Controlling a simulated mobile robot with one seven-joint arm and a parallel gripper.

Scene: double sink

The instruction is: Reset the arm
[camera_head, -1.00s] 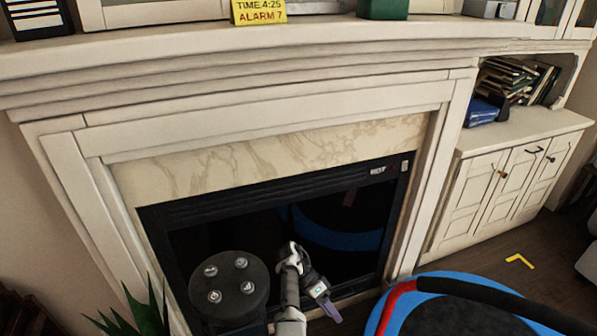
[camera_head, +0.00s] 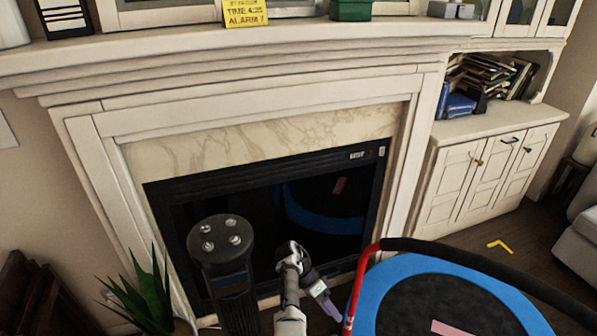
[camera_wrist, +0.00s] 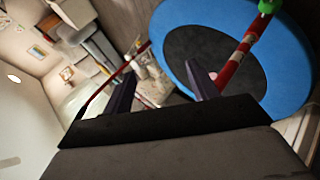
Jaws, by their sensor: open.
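My arm (camera_head: 290,290) is bent low in front of the fireplace in the head view, close to my own black column. My gripper (camera_head: 328,304) is at its end, pointing down and to the right. In the wrist view the two dark fingers of my gripper (camera_wrist: 160,78) stand apart with nothing held between them. The fingertips show small in the head view, left of the trampoline's red rail; I cannot tell the exact gap to it.
A blue and black trampoline (camera_head: 381,279) with a red and black handrail (camera_head: 362,285) stands at the right front. The fireplace (camera_head: 180,215) is ahead. A plant (camera_head: 147,298) is at left, a white cabinet (camera_head: 470,180) at right. Floor shows near a yellow mark (camera_head: 499,244).

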